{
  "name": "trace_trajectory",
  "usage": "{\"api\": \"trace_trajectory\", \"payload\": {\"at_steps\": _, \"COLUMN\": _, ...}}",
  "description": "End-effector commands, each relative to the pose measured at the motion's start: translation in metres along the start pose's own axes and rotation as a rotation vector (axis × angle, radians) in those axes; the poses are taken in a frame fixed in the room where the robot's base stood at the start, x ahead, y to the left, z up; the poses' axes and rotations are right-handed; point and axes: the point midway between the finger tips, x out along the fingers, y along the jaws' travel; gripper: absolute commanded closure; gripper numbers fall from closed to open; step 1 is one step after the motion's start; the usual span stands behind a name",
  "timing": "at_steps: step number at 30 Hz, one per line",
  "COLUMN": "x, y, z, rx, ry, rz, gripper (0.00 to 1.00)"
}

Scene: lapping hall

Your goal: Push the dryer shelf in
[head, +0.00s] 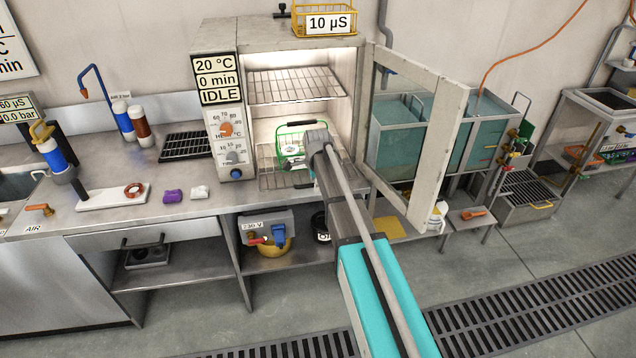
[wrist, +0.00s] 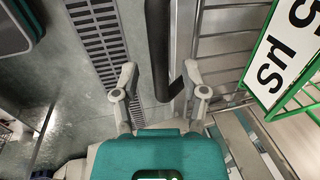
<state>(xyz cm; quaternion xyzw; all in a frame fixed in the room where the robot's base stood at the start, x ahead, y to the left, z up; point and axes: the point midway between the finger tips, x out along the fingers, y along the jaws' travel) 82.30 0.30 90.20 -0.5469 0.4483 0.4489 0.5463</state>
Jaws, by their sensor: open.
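The dryer (head: 216,123) is a grey cabinet on the bench with its glazed door (head: 436,135) swung open to the right. Its lower wire shelf (head: 268,167) carries a green wire basket; how far the shelf sticks out is hard to tell. The shelf wires (wrist: 226,45) also show in the wrist view. My gripper (head: 317,140) is at the dryer opening, beside the basket, and its arm hides part of the shelf. In the wrist view my gripper (wrist: 158,82) is open, with a dark bar (wrist: 157,45) between its fingers; contact cannot be told.
An upper wire shelf (head: 295,85) is empty. The green basket (head: 291,150) bears a white label (wrist: 283,50). A yellow basket (head: 325,20) stands on top of the dryer. Water tanks (head: 400,135) stand behind the open door. A floor grate (head: 520,310) runs across clear floor.

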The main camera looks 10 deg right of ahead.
Motion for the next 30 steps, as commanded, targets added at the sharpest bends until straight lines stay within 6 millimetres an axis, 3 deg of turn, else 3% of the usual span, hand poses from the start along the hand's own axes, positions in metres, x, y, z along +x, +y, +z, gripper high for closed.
{"api": "trace_trajectory", "payload": {"at_steps": 1, "x": 0.0, "y": 0.0, "z": 0.0, "rx": 0.0, "ry": 0.0, "rz": 0.0, "gripper": 0.47}}
{"api": "trace_trajectory", "payload": {"at_steps": 9, "x": 0.0, "y": 0.0, "z": 0.0, "rx": 0.0, "ry": 0.0, "rz": 0.0, "gripper": 0.97}}
{"api": "trace_trajectory", "payload": {"at_steps": 10, "x": 0.0, "y": 0.0, "z": 0.0, "rx": 0.0, "ry": 0.0, "rz": 0.0, "gripper": 1.0}}
{"api": "trace_trajectory", "payload": {"at_steps": 16, "x": 0.0, "y": 0.0, "z": 0.0, "rx": 0.0, "ry": 0.0, "rz": 0.0, "gripper": 1.0}}
{"api": "trace_trajectory", "payload": {"at_steps": 17, "x": 0.0, "y": 0.0, "z": -0.013, "rx": 0.004, "ry": 0.0, "rz": 0.0, "gripper": 1.0}}
{"api": "trace_trajectory", "payload": {"at_steps": 23, "x": 0.001, "y": -0.005, "z": -0.002, "rx": 0.001, "ry": 0.001, "rz": 0.0, "gripper": 1.0}}
{"api": "trace_trajectory", "payload": {"at_steps": 30, "x": 0.006, "y": -0.033, "z": 0.002, "rx": 0.0, "ry": -0.005, "rz": -0.001, "gripper": 1.0}}
